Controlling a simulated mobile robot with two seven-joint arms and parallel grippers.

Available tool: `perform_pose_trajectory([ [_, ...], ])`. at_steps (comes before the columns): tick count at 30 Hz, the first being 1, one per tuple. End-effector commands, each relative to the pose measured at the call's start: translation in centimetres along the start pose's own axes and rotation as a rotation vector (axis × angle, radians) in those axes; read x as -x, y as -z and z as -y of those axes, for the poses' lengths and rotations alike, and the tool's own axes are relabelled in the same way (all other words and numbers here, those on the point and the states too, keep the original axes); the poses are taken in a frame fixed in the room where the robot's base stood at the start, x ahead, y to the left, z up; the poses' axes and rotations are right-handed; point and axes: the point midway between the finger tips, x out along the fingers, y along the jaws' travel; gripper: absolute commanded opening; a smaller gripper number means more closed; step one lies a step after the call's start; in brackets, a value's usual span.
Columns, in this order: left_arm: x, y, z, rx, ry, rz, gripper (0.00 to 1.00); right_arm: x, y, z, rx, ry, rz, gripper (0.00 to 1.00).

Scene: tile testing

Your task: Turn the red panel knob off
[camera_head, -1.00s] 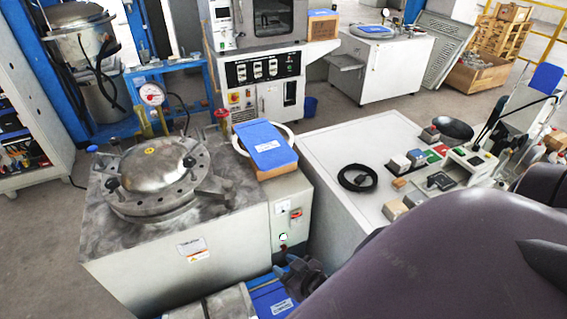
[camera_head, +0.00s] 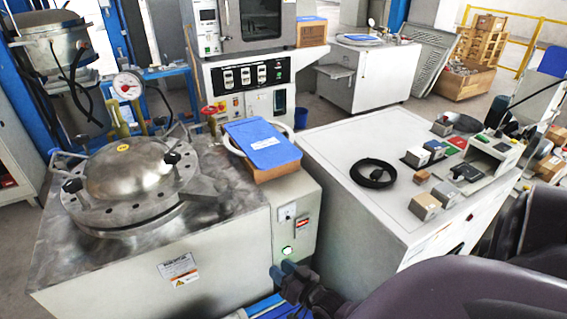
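The red panel knob (camera_head: 301,225) is small and sits on the narrow front panel of the steel pressure-vessel unit (camera_head: 120,265). A small gauge (camera_head: 287,212) is left of it and a round lit indicator (camera_head: 287,251) is below it. My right gripper (camera_head: 284,271) is dark and stands low in the middle, just below the indicator and apart from the knob. Its fingers are small and seen from behind, so I cannot tell whether they are open. My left gripper is out of view.
A blue-topped box (camera_head: 262,146) lies on top of the unit, beside the domed lid (camera_head: 130,168). A red valve handle (camera_head: 209,110) rises behind the unit.

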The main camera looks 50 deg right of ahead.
Motion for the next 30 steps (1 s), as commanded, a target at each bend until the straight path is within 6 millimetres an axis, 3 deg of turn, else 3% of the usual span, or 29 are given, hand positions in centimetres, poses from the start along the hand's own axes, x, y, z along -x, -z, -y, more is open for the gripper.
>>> perform_pose_trajectory([
  [1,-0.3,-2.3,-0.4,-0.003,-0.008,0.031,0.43,0.1,-2.9,-1.6,-0.012,-0.015,0.016,0.37],
  [9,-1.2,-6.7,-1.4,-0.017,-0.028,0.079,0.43,-0.9,-9.3,-7.0,-0.090,-0.075,-0.025,0.37],
  [18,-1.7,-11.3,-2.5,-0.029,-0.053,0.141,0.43,-0.7,-16.2,-13.3,-0.155,-0.160,-0.079,0.37],
  [24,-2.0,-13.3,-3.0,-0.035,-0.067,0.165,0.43,-0.5,-19.3,-16.8,-0.184,-0.211,-0.131,0.37],
  [30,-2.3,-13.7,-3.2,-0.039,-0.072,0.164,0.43,-0.7,-20.2,-18.5,-0.198,-0.235,-0.174,0.37],
])
